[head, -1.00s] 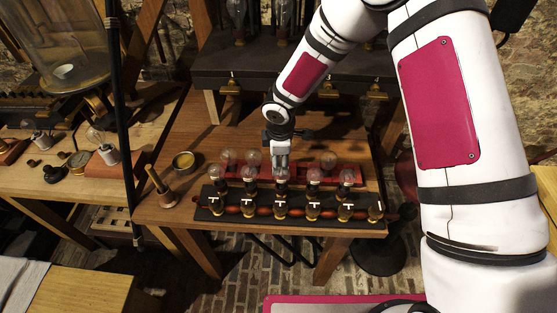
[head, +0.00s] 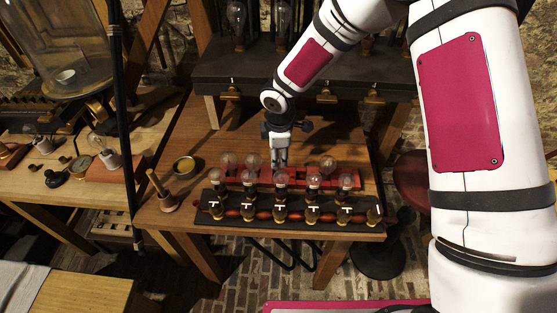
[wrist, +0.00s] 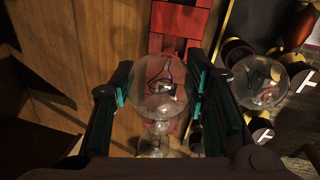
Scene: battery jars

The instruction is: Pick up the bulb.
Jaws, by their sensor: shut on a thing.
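My gripper (head: 280,162) points down over the red rack (head: 297,175), just behind the front row of bulbs. In the wrist view its fingers (wrist: 161,98), with teal pads, are closed around the clear glass bulb (wrist: 158,88). A filament shows inside that bulb. In the head view the held bulb is hard to make out behind my fingers and the front row. Whether it is clear of the rack I cannot tell.
A black strip (head: 230,217) with white T marks and several bulbs (head: 346,179) in sockets runs along the table front. Other bulbs (head: 228,160) stand in the red rack. A brass dish (head: 185,165) and a wooden-handled tool (head: 162,192) stand left.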

